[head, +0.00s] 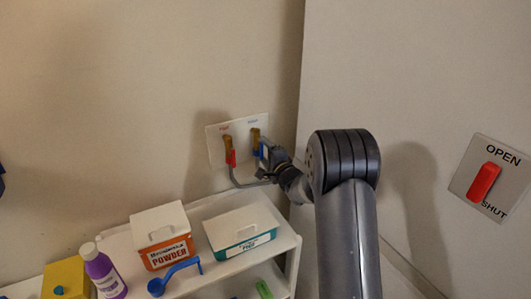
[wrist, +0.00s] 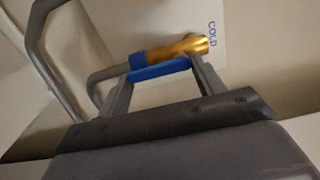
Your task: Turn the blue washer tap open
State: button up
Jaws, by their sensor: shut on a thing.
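The blue washer tap handle (wrist: 160,71) sits between my gripper's two fingers in the wrist view, against a brass tap body (wrist: 185,46) beside the word COLD. In the head view the brass cold tap (head: 256,137) is on the right of a white wall plate (head: 217,151). My gripper (head: 268,157) reaches it from the right and is shut on the blue handle. The fingers partly hide the handle in the head view. The red-handled tap (head: 231,155) is on the left of the plate, apart from my gripper.
Below the plate, a white shelf (head: 215,279) holds an orange powder box (head: 166,252), a teal box (head: 244,238), a blue scoop (head: 175,276) and a purple bottle (head: 104,275). A red OPEN/SHUT lever (head: 484,182) is on the right wall. A grey hose (wrist: 48,70) runs beside the tap.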

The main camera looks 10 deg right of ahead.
jog(key=shift+f, duration=0.1)
jog(key=o, duration=1)
jog(key=b+v, duration=0.2)
jog(key=v, duration=0.9)
jog(key=shift+b, duration=0.4)
jog(key=shift+w, duration=0.15)
jog(key=p+x, duration=0.2)
jog(key=x, duration=0.8)
jog(key=shift+w+a+p, duration=0.15)
jog(key=shift+w+p, duration=0.2)
jog(key=shift+p, duration=0.05)
jog(key=shift+s, duration=0.1)
